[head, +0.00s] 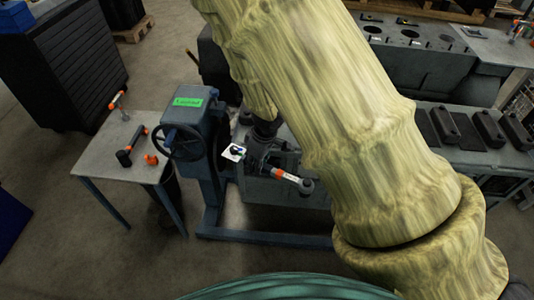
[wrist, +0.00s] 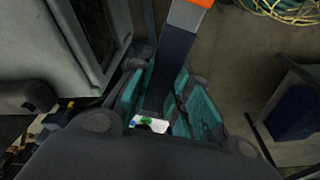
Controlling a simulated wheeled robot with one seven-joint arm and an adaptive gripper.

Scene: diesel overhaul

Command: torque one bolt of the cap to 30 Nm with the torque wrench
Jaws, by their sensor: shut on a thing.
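The torque wrench has a dark shaft with an orange band (head: 285,175) and a small white display (head: 233,152), seen in the head view over the engine block (head: 262,190) on the stand. In the wrist view its dark shaft (wrist: 172,62) runs between the teal pads of my gripper (wrist: 156,88), with the white and green display (wrist: 150,124) close by. My gripper (head: 262,140) is shut on the wrench, partly hidden by my arm in the head view. The cap, its bolts and the wrench's socket end cannot be made out.
A blue stand with a handwheel (head: 181,142) and green label is left of the block. A small table (head: 100,150) farther left bears several orange and black tools. A bench with dark blocks (head: 487,127) is at right. A black cabinet (head: 68,65) stands at back left.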

